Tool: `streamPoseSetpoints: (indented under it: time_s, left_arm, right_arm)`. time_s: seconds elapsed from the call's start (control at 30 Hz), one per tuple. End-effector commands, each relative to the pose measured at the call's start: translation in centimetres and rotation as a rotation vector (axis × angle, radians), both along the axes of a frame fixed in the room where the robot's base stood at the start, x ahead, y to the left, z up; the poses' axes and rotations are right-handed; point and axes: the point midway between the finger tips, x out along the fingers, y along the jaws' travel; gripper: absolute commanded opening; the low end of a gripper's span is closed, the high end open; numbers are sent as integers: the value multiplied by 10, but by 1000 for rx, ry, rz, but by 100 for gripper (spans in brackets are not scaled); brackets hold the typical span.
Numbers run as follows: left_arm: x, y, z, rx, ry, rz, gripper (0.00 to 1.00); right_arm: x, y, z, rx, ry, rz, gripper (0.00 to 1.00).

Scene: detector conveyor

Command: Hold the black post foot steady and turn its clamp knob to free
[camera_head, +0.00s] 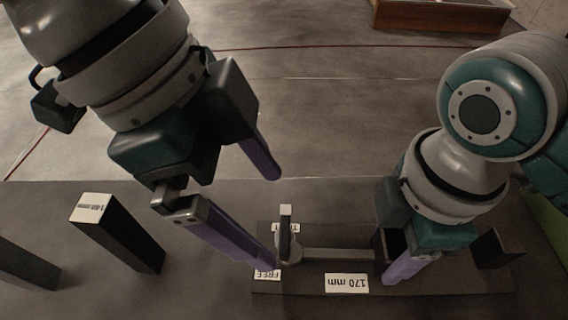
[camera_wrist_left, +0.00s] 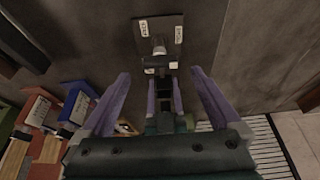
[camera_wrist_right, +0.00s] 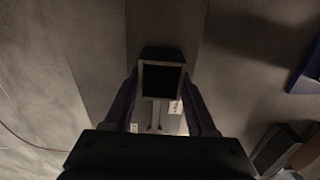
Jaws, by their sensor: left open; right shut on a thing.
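The black post foot (camera_head: 450,278) lies along the front of the surface, with a "170 mm" label and a hollow square socket (camera_wrist_right: 163,80). My right gripper (camera_wrist_right: 160,80) is shut on this socket, one finger on each side; its fingers partly hide it in the head view. The clamp knob (camera_head: 284,246), with an upright dark handle, stands at the foot's left part beside a "FREE" label (camera_head: 267,274) and a second, partly hidden label. My left gripper (camera_head: 272,222) is open and empty near the knob. In the left wrist view the knob (camera_wrist_left: 160,62) shows between and beyond its fingertips.
A black block labelled "140 mm" (camera_head: 120,235) stands left of the foot, with another dark block (camera_head: 25,265) further left. A wooden-sided tray (camera_head: 440,14) lies far back. Coloured bins (camera_wrist_left: 40,108) show in the left wrist view.

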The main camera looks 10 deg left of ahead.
Motion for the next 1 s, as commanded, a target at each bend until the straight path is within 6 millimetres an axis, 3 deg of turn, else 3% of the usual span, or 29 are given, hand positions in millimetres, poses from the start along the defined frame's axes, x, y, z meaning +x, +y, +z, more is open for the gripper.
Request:
streamPoseSetpoints:
  time_s: [0.23,0.6,1.0]
  left_arm:
    - [1,-14,-32,-1,-1,-2,98]
    - [1,-16,-38,0,-3,-2,98]
    - [2,-16,-38,0,-3,-1,52]
  right_arm:
    - [0,0,0,0,0,0,0]
    - [0,0,0,0,0,0,0]
    - [0,0,0,0,0,0,0]
